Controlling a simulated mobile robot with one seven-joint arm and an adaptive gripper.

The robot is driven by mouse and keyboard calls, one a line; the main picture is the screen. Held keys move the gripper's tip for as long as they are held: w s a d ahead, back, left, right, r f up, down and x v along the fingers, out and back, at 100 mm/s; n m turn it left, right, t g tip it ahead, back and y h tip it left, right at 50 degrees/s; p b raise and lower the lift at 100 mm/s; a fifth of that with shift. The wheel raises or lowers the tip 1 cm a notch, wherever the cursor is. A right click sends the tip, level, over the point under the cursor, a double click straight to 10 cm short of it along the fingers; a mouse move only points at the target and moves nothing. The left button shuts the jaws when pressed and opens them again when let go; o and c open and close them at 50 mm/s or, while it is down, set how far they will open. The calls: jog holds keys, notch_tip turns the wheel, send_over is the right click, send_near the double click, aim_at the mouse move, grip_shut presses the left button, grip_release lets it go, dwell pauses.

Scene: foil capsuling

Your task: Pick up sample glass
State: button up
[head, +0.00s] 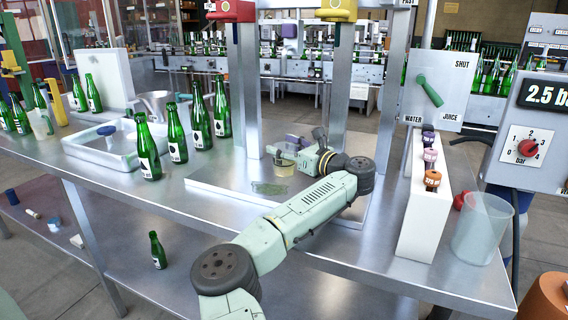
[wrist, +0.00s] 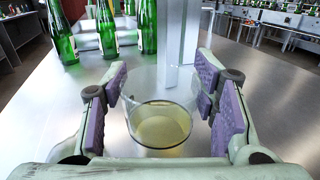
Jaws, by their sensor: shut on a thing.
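The sample glass (wrist: 160,128) is a clear, wide glass with pale yellow liquid in the bottom. In the wrist view it stands upright between the purple pads of my gripper (wrist: 162,100), which is shut on it. In the head view the glass (head: 284,167) shows only partly, beside my gripper (head: 287,150), with my wrist hiding some of it. It is at the steel plate below the metal posts. I cannot tell whether its base touches the plate.
Several green bottles (head: 201,118) stand on the left of the steel table around a white tray (head: 112,160). Metal posts (head: 243,95) rise close behind my gripper. At right are a white rack (head: 420,205) of small coloured-top items and a clear beaker (head: 481,230).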

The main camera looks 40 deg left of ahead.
jog(key=shift+r, duration=0.2)
jog(key=shift+c, duration=0.4)
jog(key=s+r+b, duration=0.2)
jog(key=s+b, duration=0.1)
jog(key=s, duration=0.5)
jog(key=s+r+b, duration=0.2)
jog(key=s, duration=0.5)
jog(key=shift+s+r+b, duration=0.3)
jog(key=shift+s+b, duration=0.1)
jog(key=shift+s+a, duration=0.1)
dwell(1.2)
